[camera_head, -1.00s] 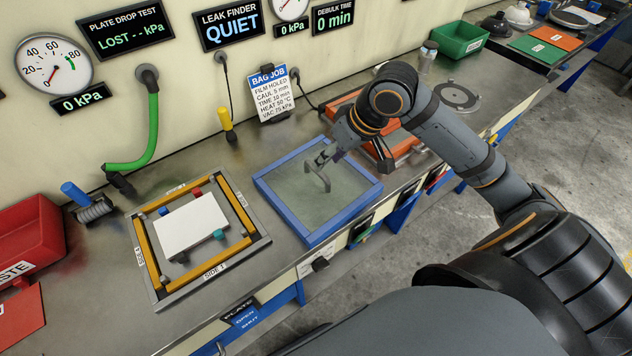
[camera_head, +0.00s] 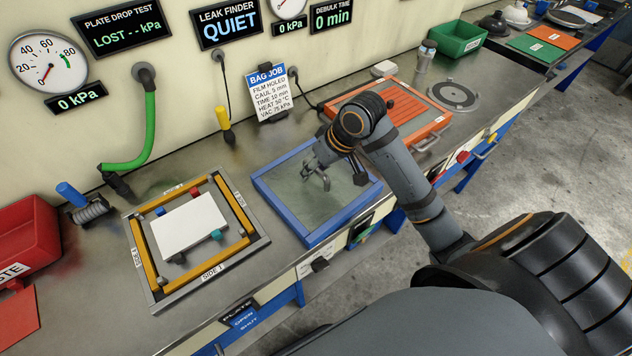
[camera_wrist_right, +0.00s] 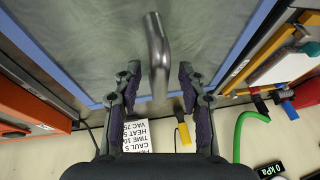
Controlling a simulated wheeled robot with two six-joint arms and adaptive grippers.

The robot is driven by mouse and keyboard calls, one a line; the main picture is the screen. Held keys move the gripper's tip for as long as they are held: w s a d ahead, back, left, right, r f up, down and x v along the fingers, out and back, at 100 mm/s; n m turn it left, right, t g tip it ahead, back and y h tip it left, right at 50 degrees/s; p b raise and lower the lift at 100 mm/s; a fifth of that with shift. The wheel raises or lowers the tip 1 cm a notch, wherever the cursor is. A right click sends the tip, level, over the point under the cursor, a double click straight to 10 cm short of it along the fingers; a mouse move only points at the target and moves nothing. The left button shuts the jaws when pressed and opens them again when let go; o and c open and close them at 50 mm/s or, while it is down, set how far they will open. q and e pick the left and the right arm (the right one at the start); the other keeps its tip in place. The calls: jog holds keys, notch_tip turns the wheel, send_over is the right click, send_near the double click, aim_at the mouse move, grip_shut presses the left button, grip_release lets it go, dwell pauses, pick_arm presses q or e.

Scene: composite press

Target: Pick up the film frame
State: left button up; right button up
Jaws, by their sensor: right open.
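The film frame (camera_head: 275,203) is a blue square frame with translucent greyish-green film, lying flat on the steel bench. A bent metal handle (camera_head: 323,181) stands at the middle of its film. My right gripper (camera_head: 339,170) is above the frame, close to the handle, and partly covers the frame's far right corner. In the right wrist view, the open fingers (camera_wrist_right: 159,92) stand on either side of the handle (camera_wrist_right: 157,55), with a gap on each side. My left gripper is not in view.
Left of the frame is a grey plate with yellow bars (camera_head: 148,258) around a white sheet (camera_head: 190,226). An orange tray (camera_head: 425,128) lies to the right. A job card (camera_head: 268,93) and a yellow-handled probe (camera_head: 225,122) stand behind.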

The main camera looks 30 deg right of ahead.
grip_shut()
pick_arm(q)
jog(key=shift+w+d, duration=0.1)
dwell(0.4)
